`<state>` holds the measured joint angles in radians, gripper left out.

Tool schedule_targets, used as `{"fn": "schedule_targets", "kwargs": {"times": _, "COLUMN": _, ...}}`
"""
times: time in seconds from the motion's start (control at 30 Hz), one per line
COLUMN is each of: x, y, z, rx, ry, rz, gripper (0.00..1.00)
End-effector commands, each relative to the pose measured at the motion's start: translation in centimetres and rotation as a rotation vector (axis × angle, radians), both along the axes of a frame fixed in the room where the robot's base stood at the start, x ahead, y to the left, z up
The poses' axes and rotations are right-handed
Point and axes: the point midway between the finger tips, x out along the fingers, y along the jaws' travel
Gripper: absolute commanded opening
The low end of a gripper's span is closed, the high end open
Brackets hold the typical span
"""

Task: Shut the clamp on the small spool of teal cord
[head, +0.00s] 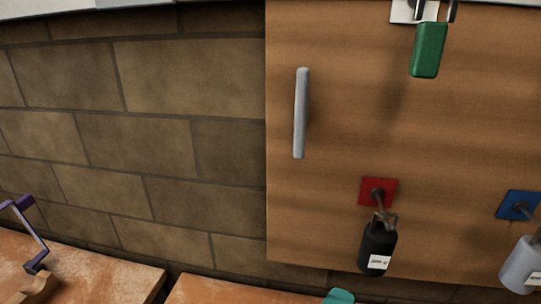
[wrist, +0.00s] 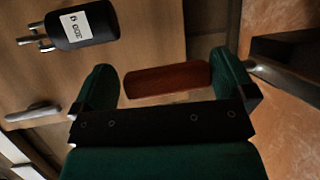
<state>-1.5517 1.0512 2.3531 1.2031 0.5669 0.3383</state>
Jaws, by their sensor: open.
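My gripper (wrist: 165,82) is in the wrist view, its two dark green fingers apart. A reddish-brown bar (wrist: 167,79) shows in the gap between the fingers; I cannot tell whether it touches them or lies beyond. A small teal rounded thing (head: 340,297) is cut off by the bottom edge of the head view; I cannot tell whether it is the spool of teal cord. A purple frame-like thing (head: 32,238) stands at the lower left over a wooden piece; I cannot tell whether it is the clamp. No clamp or teal cord is clearly recognisable.
A wooden panel (head: 340,120) carries a grey handle (head: 300,113), a hanging green block (head: 428,50), a black weight (head: 375,248) below a red plate (head: 370,184), and a grey weight (head: 520,265) below a blue plate (head: 512,204). Orange-brown surfaces (head: 110,272) lie along the bottom.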

Motion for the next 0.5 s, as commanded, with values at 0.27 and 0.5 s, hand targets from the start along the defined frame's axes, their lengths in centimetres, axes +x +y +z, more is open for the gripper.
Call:
{"fn": "schedule_targets", "kwargs": {"times": 0.27, "x": 0.7, "y": 0.4, "z": 12.1, "rx": -0.025, "ry": -0.179, "rz": 0.026, "gripper": 1.0}}
{"fn": "schedule_targets", "kwargs": {"times": 0.5, "x": 0.8, "y": 0.5, "z": 16.6, "rx": -0.022, "ry": -0.177, "rz": 0.028, "gripper": 1.0}}
